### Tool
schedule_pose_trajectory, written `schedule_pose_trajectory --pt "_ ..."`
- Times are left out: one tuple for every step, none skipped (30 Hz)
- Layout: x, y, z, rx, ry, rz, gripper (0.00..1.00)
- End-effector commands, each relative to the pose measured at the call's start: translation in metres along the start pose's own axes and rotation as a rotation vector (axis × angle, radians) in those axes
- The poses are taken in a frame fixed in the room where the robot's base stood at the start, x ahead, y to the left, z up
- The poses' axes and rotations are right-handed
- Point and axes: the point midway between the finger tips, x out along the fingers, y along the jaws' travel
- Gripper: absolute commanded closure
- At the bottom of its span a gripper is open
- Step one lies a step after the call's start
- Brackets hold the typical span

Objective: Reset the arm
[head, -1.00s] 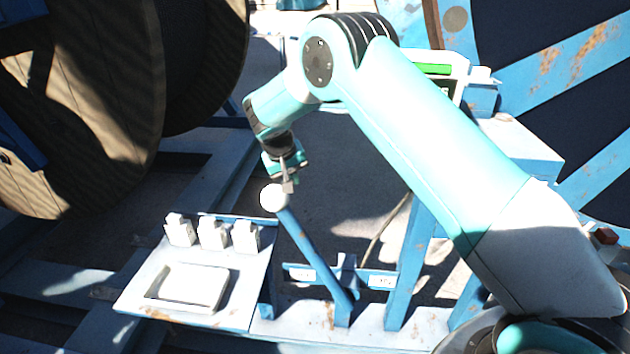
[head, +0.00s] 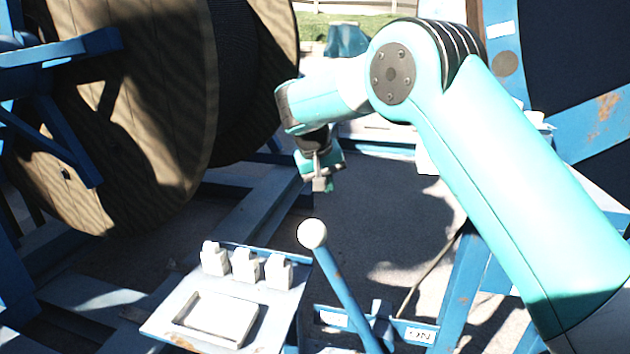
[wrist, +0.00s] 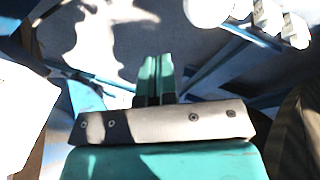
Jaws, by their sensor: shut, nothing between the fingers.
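My gripper (head: 321,184) hangs from my teal arm, above and slightly right of the lever's white ball knob (head: 312,233), clear of it. In the wrist view the two teal fingers of my gripper (wrist: 155,66) lie side by side, shut with nothing between them. The blue lever (head: 345,300) leans with its knob toward the upper left and its lower end beside a small plate marked "ON" (head: 419,335). The knob also shows at the top of the wrist view (wrist: 208,10).
A pale panel (head: 168,318) with several white block switches (head: 246,265) and a raised rectangular frame (head: 216,318) stands left of the lever. A large wooden cable reel (head: 130,110) fills the left. Blue steel frames (head: 462,290) stand at right. Grey ground behind the lever is open.

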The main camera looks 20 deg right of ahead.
Motion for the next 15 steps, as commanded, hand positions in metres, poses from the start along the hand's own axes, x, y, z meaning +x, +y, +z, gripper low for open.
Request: schedule_pose_trajectory --pt "0.000 0.000 0.000 0.000 0.000 0.000 1.00" --pt "0.000 0.000 0.000 0.000 0.000 0.000 1.00" --pt "-0.001 0.000 0.001 -0.003 0.001 -0.002 1.00" --pt "-0.002 0.000 0.002 -0.008 0.002 -0.006 1.00" --pt "-0.004 0.000 0.004 -0.017 0.003 -0.011 1.00" --pt "-0.007 0.000 0.008 -0.034 0.006 -0.023 1.00" --pt "-0.011 0.001 0.013 -0.053 0.009 -0.036 1.00" --pt "-0.016 0.001 0.020 -0.077 0.012 -0.053 1.00" --pt "-0.022 0.000 0.032 -0.116 0.015 -0.081 1.00" --pt "-0.028 0.000 0.043 -0.148 0.020 -0.106 1.00" --pt "-0.034 -0.001 0.057 -0.183 0.023 -0.134 1.00" --pt "-0.042 -0.002 0.077 -0.234 0.026 -0.175 1.00" --pt "-0.047 -0.003 0.094 -0.272 0.030 -0.209 1.00" --pt "-0.053 -0.003 0.113 -0.310 0.032 -0.243 1.00" --pt "-0.059 -0.005 0.139 -0.359 0.033 -0.290 1.00"
